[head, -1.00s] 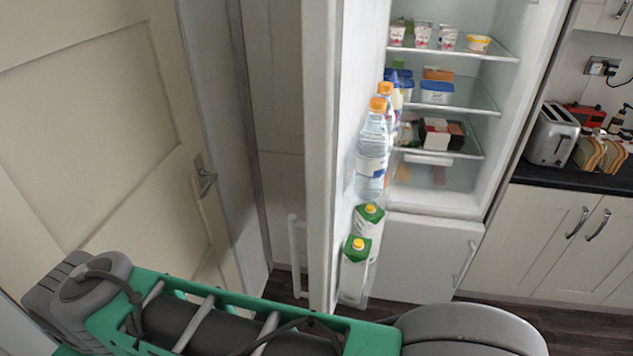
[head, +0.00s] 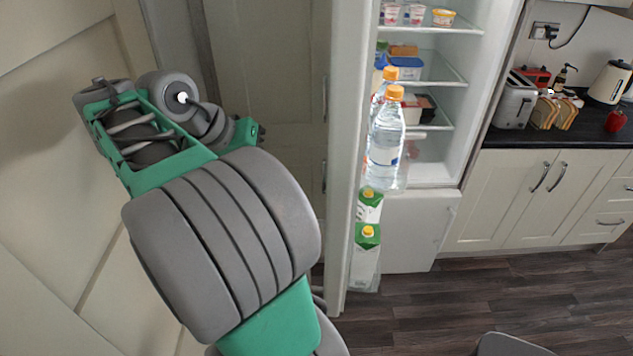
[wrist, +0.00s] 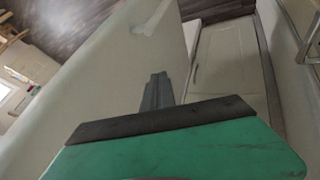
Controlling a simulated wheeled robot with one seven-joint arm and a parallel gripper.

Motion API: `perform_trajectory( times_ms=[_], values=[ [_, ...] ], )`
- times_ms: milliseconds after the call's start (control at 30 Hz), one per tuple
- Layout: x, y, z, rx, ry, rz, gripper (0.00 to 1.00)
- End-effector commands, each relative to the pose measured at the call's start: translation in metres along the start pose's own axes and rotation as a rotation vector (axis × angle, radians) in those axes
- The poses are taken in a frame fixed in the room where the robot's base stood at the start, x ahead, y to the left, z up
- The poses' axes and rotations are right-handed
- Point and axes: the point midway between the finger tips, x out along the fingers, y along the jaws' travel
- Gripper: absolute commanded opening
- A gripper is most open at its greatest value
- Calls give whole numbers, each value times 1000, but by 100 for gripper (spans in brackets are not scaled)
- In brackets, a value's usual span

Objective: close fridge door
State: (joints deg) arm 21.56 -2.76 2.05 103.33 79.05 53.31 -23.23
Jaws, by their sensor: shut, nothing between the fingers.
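The fridge door (head: 348,150) stands wide open in the head view, its white edge toward me. Bottles and cartons sit in its inner shelves on the right side. The open fridge (head: 477,100) is behind it, with stocked shelves. My arm is left of the door, on its outer side. My gripper (wrist: 156,92) is shut and empty in the wrist view, in front of a large pale panel (wrist: 110,85) that may be the door's outer face. I cannot tell whether it touches the panel. In the head view the fingertips are hard to make out.
A panelled cream door (head: 70,120) is close on the left of my arm. A lower white compartment door (head: 415,230) is shut under the fridge. A counter (head: 560,140) with a toaster (head: 515,100) is at right.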

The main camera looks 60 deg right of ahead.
Motion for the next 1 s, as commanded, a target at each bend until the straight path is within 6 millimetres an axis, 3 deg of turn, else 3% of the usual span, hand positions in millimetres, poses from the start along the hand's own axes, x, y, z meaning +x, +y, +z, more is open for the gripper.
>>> perform_trajectory(
  times_ms=[100, 267, 667, 800, 1000],
  values=[
    [6, 12, 0, 58, -25, 45, 0],
    [28, 10, 4, 61, -26, 46, 0],
    [107, 17, 4, 56, -25, 45, 0],
    [112, 42, 4, 59, -23, 44, 0],
    [118, 52, 5, 55, -22, 42, 0]
  ],
)
